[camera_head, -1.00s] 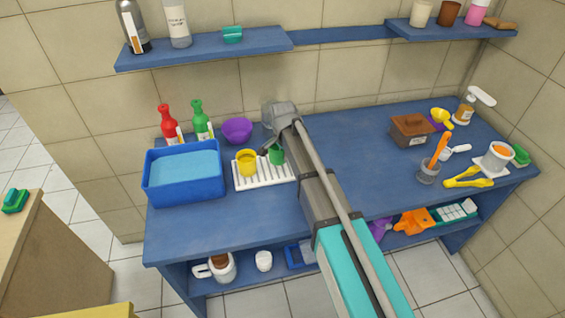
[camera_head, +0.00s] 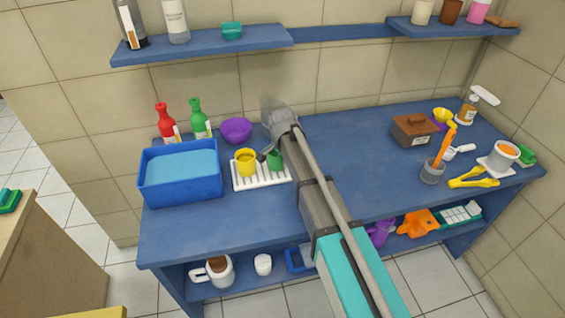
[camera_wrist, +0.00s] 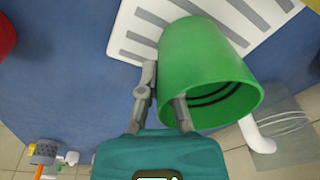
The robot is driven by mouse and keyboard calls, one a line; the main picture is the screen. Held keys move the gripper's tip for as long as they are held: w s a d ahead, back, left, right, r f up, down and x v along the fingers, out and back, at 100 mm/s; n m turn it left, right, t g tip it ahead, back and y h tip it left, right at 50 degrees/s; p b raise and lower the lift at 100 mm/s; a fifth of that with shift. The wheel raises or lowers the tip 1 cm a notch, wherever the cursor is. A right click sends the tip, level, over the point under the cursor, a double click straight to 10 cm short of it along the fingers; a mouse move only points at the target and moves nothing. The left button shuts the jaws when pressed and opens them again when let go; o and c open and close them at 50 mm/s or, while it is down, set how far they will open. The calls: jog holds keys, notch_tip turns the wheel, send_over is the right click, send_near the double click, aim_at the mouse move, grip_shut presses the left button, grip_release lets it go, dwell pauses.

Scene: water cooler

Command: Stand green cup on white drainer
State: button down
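The green cup (camera_head: 276,160) is at the right end of the white drainer (camera_head: 262,184), partly hidden by my arm. In the wrist view the green cup (camera_wrist: 208,55) has its mouth towards the camera, and the slatted drainer (camera_wrist: 124,38) lies behind its base. My gripper (camera_head: 266,155) is at the cup's left side. In the wrist view my gripper (camera_wrist: 165,84) has one finger outside the cup and the other inside its mouth, shut on the wall. I cannot tell whether the base touches the drainer.
A yellow cup (camera_head: 245,162) stands on the drainer close left of the green cup. A blue basin (camera_head: 180,187) is left of the drainer. A purple bowl (camera_head: 236,130) and red (camera_head: 164,120) and green (camera_head: 198,118) bottles are behind.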

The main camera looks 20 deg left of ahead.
jog(key=shift+f, duration=0.15)
jog(key=c, duration=0.8)
grip_release()
jog(key=shift+r, duration=0.2)
notch_tip(320, 180, up, 12)
jog(key=s+p, duration=0.1)
jog(key=p, duration=1.1)
jog(key=shift+s, duration=0.15)
